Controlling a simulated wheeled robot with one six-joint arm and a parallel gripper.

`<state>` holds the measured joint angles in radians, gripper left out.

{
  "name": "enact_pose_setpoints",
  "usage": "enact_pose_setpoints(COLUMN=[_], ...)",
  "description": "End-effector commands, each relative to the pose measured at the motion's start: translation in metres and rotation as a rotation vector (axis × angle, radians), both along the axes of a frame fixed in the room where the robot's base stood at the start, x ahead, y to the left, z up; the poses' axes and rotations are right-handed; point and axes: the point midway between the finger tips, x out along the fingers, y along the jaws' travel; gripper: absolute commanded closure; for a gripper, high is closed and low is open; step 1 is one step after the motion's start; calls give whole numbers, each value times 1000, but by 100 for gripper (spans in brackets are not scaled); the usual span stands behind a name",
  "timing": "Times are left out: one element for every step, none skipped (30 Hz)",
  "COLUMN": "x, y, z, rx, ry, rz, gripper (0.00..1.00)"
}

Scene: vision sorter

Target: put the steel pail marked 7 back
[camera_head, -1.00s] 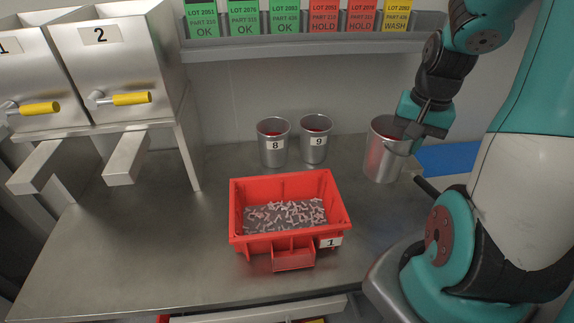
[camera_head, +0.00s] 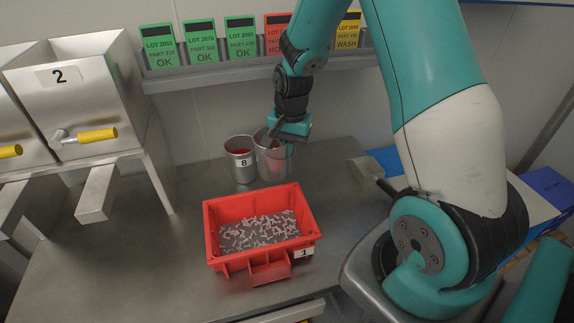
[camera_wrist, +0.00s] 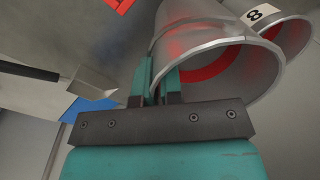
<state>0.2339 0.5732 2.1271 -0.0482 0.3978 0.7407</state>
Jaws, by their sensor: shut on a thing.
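My gripper (camera_head: 284,142) is shut on the rim of a steel pail (camera_head: 272,166); in the wrist view my gripper's fingers (camera_wrist: 158,85) grip its wall (camera_wrist: 208,25). The held pail looks upright, with red inside; no number shows on it. I cannot tell whether its base touches the bench. Steel pail 8 (camera_head: 240,164) stands close on its left, also seen in the wrist view (camera_wrist: 288,32). Pail 9 is not visible now; the held pail covers about where it stood.
A red bin marked 1 (camera_head: 212,232) with small pale parts stands in front of the pails. A black-handled metal scoop (camera_head: 362,170) lies to the right. Steel hopper 2 (camera_head: 85,95) is at left; a card shelf (camera_head: 215,75) is above.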

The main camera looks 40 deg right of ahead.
Motion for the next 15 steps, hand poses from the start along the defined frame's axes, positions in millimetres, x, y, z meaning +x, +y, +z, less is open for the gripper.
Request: enact_pose_setpoints(x=[-1,-1,-1,-1,-1,-1,-1,-1,-1,-1,-1,-1,-1,-1,0], y=[0,0,0,0,0,0,0,0,0,0,0,0,0,0,0], z=[-10,-15,-22,-26,-30,-33,-35,-37,-41,-45,-49,-56,-61,-65,-66], rx=[1,2,1,1,1,0,1,1,0,0,0,1,1,1,0], ry=[6,5,4,3,3,1,1,1,1,1,3,3,3,3,1], rz=[0,0,0,0,0,0,0,0,0,0,0,0,0,0,1], gripper=[100,100,100,100,100,100,100,100,100,100,100,100,100,100,100])
